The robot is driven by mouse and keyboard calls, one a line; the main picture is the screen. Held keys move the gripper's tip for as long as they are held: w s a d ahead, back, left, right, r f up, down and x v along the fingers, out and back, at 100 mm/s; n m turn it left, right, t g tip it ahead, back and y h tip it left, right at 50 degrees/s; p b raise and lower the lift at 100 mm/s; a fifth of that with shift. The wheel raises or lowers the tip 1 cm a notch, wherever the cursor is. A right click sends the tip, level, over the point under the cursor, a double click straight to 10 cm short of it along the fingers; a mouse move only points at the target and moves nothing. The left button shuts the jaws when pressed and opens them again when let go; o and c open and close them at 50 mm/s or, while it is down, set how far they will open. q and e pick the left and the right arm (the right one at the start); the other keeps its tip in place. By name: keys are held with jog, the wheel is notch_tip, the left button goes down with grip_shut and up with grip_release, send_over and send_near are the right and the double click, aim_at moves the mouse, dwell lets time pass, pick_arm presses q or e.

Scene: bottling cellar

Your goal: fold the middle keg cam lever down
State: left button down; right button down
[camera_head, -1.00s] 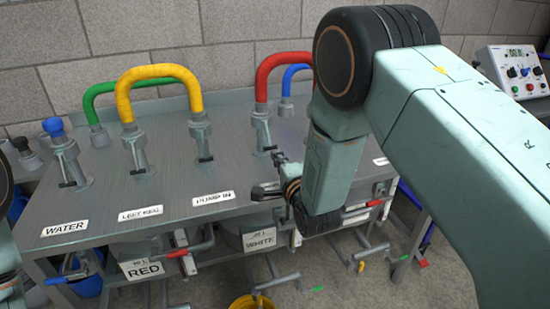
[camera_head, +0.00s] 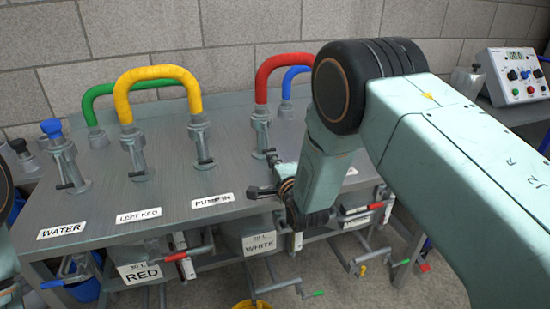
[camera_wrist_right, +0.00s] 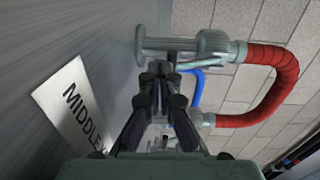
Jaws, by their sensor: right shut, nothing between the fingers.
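The middle keg coupling (camera_head: 262,130) is a grey upright fitting with a red hose (camera_head: 283,62) on its top. In the right wrist view the coupling (camera_wrist_right: 185,45) lies sideways, with the red hose (camera_wrist_right: 275,88) to its right and a label reading "MIDDLE" (camera_wrist_right: 75,105) to the left. A thin grey bar (camera_wrist_right: 188,66), probably the cam lever, shows beside the coupling, just past my fingertips. My right gripper (camera_wrist_right: 161,70) is shut and empty, its tips close beside the coupling; I cannot tell whether they touch. In the head view my right gripper (camera_head: 274,159) is partly hidden. My left gripper is out of view.
Yellow (camera_head: 158,72) and green (camera_head: 95,103) hoses arch over the bench to the left. A blue hose (camera_head: 290,78) stands behind the red one. A control box (camera_head: 515,75) is at the far right. The bench front, near the "PUMP IN" label (camera_head: 212,200), is clear.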

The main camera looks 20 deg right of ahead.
jog(key=shift+s+r, duration=0.1)
jog(key=s, duration=1.2)
jog(key=shift+d+r, duration=0.2)
jog(key=shift+r, duration=0.2)
